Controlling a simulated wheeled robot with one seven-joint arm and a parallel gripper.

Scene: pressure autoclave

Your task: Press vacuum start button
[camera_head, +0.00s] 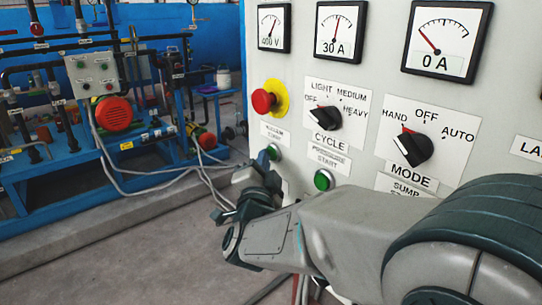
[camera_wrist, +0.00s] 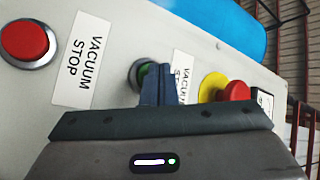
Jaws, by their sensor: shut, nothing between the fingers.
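The vacuum start button (camera_head: 273,152) is a green round button on the grey control panel, under a white label that reads roughly "VACUUM START" (camera_head: 275,134). In the wrist view the green button (camera_wrist: 142,72) sits in a dark ring, partly hidden behind my fingers. My gripper (camera_head: 265,165) is shut and empty, with its tips just in front of the button. In the wrist view my gripper (camera_wrist: 158,70) has its fingers together, overlapping the button's right part. I cannot tell whether the tips touch it.
A red emergency button (camera_head: 263,101) on a yellow base sits above. A green pressure start button (camera_head: 323,180) is to the right, below the cycle knob (camera_head: 327,118) and the mode knob (camera_head: 411,149). The red vacuum stop button (camera_wrist: 28,42) shows in the wrist view.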

